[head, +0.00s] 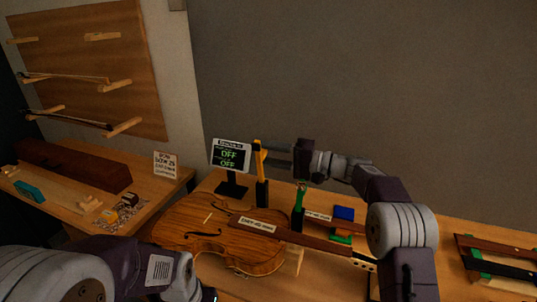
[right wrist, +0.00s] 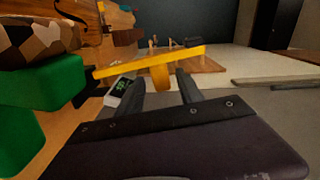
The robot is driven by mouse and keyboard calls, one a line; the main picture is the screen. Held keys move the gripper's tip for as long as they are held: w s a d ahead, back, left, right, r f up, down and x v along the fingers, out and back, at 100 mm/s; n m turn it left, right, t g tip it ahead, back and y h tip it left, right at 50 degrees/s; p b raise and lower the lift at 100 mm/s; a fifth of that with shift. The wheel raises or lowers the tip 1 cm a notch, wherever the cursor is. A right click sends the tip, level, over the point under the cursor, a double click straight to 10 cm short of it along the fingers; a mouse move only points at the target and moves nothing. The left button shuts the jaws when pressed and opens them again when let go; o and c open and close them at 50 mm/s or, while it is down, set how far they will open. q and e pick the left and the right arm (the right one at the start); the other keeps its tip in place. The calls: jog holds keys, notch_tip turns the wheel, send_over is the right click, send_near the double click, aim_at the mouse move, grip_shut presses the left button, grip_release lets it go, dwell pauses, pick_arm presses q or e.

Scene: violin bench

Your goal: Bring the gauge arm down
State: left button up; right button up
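The gauge arm (head: 259,158) is a yellow bar standing upright on a black post behind the violin (head: 215,228). In the right wrist view a yellow bar (right wrist: 125,67) crosses just past the fingertips, with a short yellow stem (right wrist: 160,78) between them. My right gripper (head: 268,153) reaches in from the right at the gauge arm. Its two fingers are apart, with visible gaps either side of the stem. The gauge display (head: 230,155) beside it reads OFF on two lines. Only my left wrist shows, at the bottom left; its fingers are out of frame.
A green post (head: 298,208) stands right of the gauge, below my right wrist. A blue block (head: 344,212) is further right. The violin's neck runs right across the bench. A side table with a dark case (head: 75,165) and a sign (head: 166,164) is at left.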

jog(key=shift+r, duration=0.1)
jog(key=b+v, duration=0.1)
jog(key=v, duration=0.8)
